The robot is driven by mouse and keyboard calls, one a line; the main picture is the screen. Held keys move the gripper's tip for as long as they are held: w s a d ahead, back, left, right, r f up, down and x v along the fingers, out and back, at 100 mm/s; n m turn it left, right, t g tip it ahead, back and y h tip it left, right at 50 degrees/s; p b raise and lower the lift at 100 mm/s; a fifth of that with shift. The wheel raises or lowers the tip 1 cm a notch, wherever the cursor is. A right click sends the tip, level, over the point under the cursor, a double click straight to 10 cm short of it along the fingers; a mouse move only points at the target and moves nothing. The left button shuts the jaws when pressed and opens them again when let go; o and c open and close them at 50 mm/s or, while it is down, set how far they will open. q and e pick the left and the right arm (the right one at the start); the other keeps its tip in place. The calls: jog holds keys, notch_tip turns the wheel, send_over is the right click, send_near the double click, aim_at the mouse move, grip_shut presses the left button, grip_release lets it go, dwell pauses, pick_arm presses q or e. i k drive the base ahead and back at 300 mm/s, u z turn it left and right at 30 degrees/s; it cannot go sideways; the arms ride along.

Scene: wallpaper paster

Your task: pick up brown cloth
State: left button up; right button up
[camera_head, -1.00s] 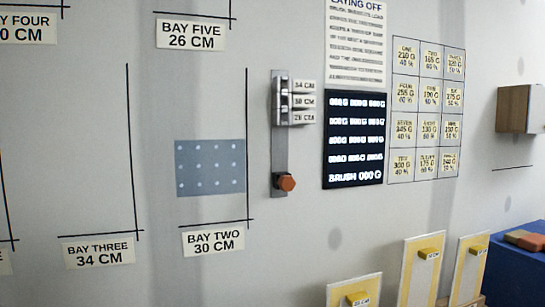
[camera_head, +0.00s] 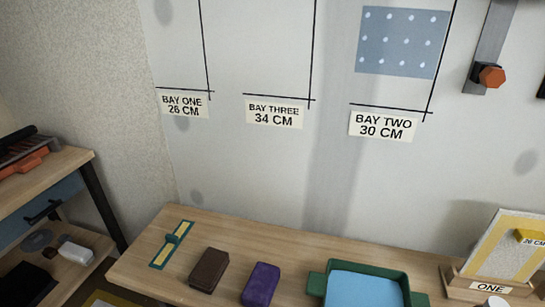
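A dark brown block-like piece (camera_head: 209,269), which looks like the brown cloth, lies on the wooden table (camera_head: 150,245) at the bottom left of the head view. A purple piece of similar shape (camera_head: 261,285) lies just to its right, with a small gap between them. Neither of my grippers shows in the view.
A green-rimmed tray (camera_head: 395,264) with a light blue inside stands right of the purple piece. A green and yellow strip tool (camera_head: 172,245) lies at the table's left. A wooden stand labelled ONE (camera_head: 460,290) is at the right. A shelf unit (camera_head: 70,165) stands left, beyond a gap.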

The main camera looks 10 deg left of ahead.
aim_at(206, 275)
jog(key=k, duration=1.1)
jog(key=u, duration=0.95)
jog(key=i, duration=0.9)
jog(key=z, duration=0.7)
jog(key=i, duration=0.4)
jog(key=z, duration=0.45)
